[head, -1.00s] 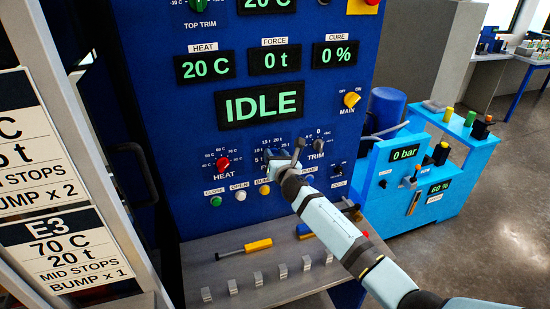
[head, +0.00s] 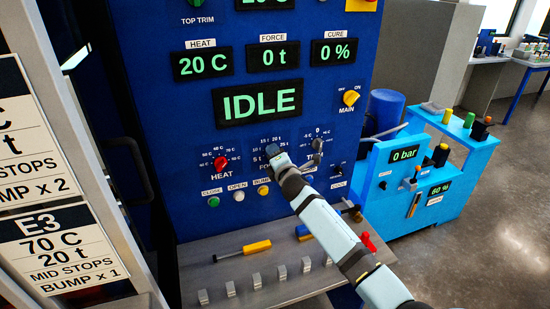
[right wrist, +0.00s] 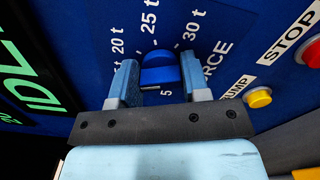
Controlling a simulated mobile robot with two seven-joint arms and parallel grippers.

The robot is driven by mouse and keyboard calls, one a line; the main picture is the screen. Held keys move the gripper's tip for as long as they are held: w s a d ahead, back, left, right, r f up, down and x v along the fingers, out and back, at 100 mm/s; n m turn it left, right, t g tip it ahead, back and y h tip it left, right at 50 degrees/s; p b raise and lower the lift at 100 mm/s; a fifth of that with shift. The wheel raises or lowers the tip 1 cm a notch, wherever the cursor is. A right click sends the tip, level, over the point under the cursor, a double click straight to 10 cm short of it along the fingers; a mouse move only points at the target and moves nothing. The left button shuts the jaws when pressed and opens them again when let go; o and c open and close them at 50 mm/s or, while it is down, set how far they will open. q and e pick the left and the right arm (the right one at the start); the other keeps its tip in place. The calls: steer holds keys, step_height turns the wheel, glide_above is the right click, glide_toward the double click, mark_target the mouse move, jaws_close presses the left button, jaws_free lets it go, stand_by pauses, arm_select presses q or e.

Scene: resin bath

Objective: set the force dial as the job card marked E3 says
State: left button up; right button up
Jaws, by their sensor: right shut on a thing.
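The job card marked E3 (head: 55,243) at the lower left of the head view reads 70 C, 20 t, MID STOPS, BUMP x 1. The force dial (right wrist: 160,72) is a blue knob on the blue panel, with 20 t, 25 t and 30 t printed around it in the right wrist view. My right gripper (right wrist: 158,88) is shut on this knob, one finger on each side. In the head view my right gripper (head: 276,158) hides most of the dial. I cannot tell which mark the knob points to. The force display (head: 273,56) reads 0 t. My left gripper is not in view.
The red heat knob (head: 221,163) is left of the dial, and the bump button (head: 264,190) is just below. The status display (head: 257,102) reads IDLE. A yellow-handled tool (head: 256,247) lies on the grey shelf below. A light blue cart (head: 410,190) stands at the right.

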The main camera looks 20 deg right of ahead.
steer(key=m, duration=0.4)
steer(key=shift+f+m+b, duration=0.1)
steer(key=shift+m+b, duration=0.2)
steer(key=shift+b, duration=0.05)
steer(key=shift+m, duration=2)
steer(key=o, duration=0.9)
steer(key=shift+f, duration=0.1)
steer(key=s, duration=0.4)
steer(key=s+b, duration=0.1)
steer(key=s, duration=0.4)
steer(key=s+b, duration=0.1)
steer(key=s, duration=0.3)
steer(key=shift+s+d, duration=0.25)
steer(key=shift+s, duration=0.15)
